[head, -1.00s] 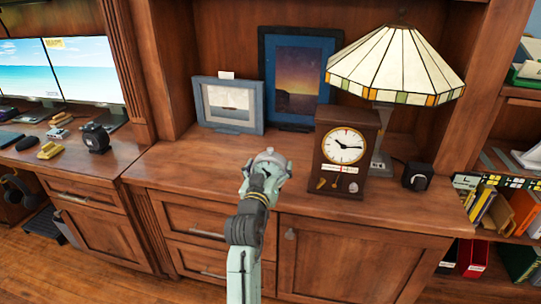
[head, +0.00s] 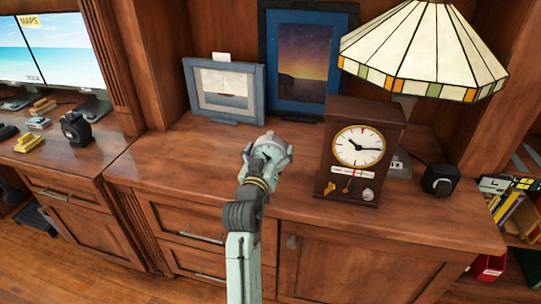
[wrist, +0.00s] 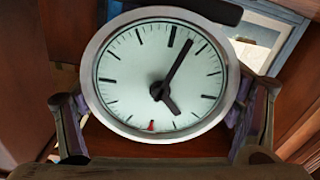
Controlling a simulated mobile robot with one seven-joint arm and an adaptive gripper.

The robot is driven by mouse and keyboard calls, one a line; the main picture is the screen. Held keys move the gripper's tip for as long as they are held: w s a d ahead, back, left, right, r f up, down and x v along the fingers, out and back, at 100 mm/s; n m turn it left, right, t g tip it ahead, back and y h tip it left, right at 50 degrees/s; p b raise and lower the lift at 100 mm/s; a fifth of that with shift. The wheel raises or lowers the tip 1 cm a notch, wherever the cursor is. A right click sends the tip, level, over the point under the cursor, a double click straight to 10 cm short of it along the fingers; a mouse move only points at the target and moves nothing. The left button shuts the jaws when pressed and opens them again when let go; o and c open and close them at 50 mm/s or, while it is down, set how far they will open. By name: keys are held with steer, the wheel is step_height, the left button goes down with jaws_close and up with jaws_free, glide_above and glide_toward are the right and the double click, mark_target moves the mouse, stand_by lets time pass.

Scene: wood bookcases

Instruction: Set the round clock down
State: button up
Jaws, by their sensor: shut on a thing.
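The round clock (wrist: 130,75) has a white face, black hands and a silver rim. It fills the middle of the wrist view, between the two fingers of my gripper (wrist: 160,118), which is shut on it. In the head view my gripper (head: 270,150) is in front of the wooden cabinet top (head: 180,165), left of the mantel clock. I cannot make out the round clock there; my gripper and arm hide it. Whether the clock touches the top cannot be told.
A brown mantel clock (head: 348,180) stands to the right, with a stained-glass lamp (head: 425,50) behind it. A grey-blue framed picture (head: 225,92) and a dark blue one (head: 298,65) stand at the back. A black box (head: 440,180) sits far right. The top's left part is clear.

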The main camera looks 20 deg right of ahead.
steer(key=shift+f+b, duration=0.3)
steer(key=shift+f, duration=0.65)
steer(key=shift+w+d, duration=0.1)
steer(key=shift+w, duration=0.1)
steer(key=shift+r, duration=0.1)
steer(key=shift+s+r, duration=0.15)
steer(key=shift+f+b, duration=0.4)
steer(key=shift+f, duration=0.35)
steer(key=o, duration=1.4)
steer(key=shift+c, duration=0.2)
